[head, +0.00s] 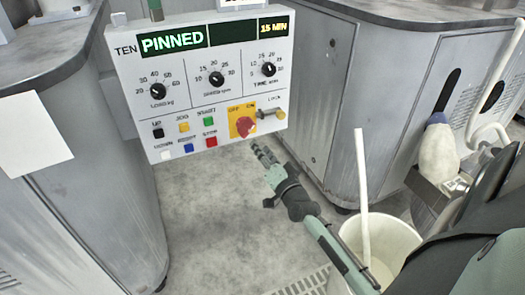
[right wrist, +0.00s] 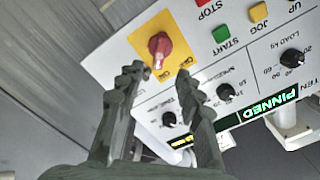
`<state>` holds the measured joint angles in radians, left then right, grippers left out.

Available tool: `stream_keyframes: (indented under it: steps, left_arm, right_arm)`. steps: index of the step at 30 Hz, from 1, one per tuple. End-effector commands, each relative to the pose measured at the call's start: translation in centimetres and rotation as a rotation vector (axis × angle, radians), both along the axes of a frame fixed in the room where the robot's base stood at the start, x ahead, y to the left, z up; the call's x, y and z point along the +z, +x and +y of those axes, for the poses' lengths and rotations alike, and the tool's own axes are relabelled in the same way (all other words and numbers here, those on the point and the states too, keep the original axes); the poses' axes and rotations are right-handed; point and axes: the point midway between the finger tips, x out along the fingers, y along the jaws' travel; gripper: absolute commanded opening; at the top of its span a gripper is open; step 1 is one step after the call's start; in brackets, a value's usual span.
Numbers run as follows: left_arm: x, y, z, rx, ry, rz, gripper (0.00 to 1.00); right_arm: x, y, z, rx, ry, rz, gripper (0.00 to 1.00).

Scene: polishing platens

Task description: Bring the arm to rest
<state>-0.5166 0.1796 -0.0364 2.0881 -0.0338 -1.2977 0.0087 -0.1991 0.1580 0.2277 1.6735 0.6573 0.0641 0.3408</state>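The control panel (head: 205,75) hangs in the upper middle of the head view, its display reading PINNED and 15 MIN. My right gripper (head: 262,150) is just below the panel's lower right edge, on an arm from the lower right. In the right wrist view the fingers (right wrist: 160,76) are apart with nothing between them. The red switch (right wrist: 160,46) shows beyond the fingertips; contact cannot be told. My left gripper is out of view.
Grey cabinets stand left (head: 80,190) and right (head: 325,90) of the panel. A pale bottle-like object (head: 438,150) is at right. The floor (head: 215,220) below the panel is clear.

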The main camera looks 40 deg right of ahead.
Motion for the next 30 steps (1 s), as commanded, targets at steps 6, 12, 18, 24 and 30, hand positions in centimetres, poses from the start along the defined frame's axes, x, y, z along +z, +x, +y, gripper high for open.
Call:
stream_keyframes:
  steps: [6,12,18,24,30]
  left_arm:
    - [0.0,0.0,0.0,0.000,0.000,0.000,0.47]
    - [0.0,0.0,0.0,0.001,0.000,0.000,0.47]
    - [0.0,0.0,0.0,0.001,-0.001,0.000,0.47]
    - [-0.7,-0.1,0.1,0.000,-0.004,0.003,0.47]
    - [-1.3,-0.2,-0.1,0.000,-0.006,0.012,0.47]
  right_arm:
    - [0.0,0.0,0.0,0.000,0.000,0.000,0.36]
    - [-0.3,0.0,0.4,0.011,-0.008,0.015,0.36]
    - [-5.6,-2.1,6.3,0.192,-0.159,0.287,0.36]
    - [-14.5,-11.2,12.9,0.478,-0.457,0.791,0.36]
    - [-18.4,-21.5,13.8,0.652,-0.677,1.195,0.36]
